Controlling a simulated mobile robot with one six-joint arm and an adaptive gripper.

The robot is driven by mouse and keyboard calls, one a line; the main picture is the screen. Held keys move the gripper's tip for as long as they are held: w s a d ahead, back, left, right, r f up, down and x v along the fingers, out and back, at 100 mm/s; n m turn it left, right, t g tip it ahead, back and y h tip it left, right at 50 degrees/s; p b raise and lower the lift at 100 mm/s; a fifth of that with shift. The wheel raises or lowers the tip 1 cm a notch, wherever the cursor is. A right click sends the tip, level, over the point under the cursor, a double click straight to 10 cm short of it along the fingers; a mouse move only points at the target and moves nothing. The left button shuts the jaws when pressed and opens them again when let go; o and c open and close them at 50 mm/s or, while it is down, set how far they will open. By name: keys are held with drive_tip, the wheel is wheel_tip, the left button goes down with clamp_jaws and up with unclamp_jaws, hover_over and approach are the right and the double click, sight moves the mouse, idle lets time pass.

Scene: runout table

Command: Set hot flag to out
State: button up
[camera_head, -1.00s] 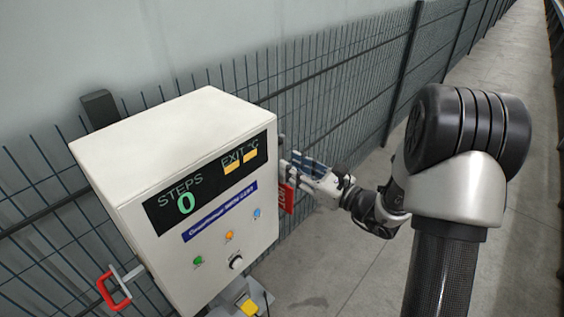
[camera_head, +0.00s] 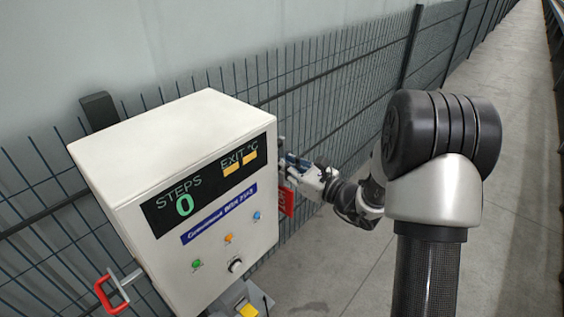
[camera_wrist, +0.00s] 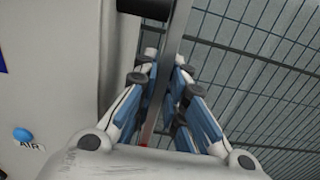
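The hot flag appears as a red plate (camera_head: 286,202) with pale lettering at the right side of the control cabinet. My gripper (camera_head: 287,167) is beside that side, just above the plate, and covers part of its mount. In the wrist view my gripper's fingers (camera_wrist: 166,58) are a small gap apart, one on each side of a grey metal bar (camera_wrist: 177,45). I cannot tell whether they touch the bar. A small bit of red shows low between the fingers. The pale cabinet (camera_head: 165,120) shows "STEPS 0" and two yellow bars under "EXIT °C" on its display (camera_head: 212,184).
The cabinet front has green, orange and blue buttons and a knob (camera_head: 235,266). A red handle (camera_head: 108,294) sticks out at its left. A wire fence (camera_head: 335,90) runs close behind. The concrete floor (camera_head: 480,130) on the right is clear.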

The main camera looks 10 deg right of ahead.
clamp_jaws()
drive_tip(key=shift+d+r, duration=0.1)
idle(0.3)
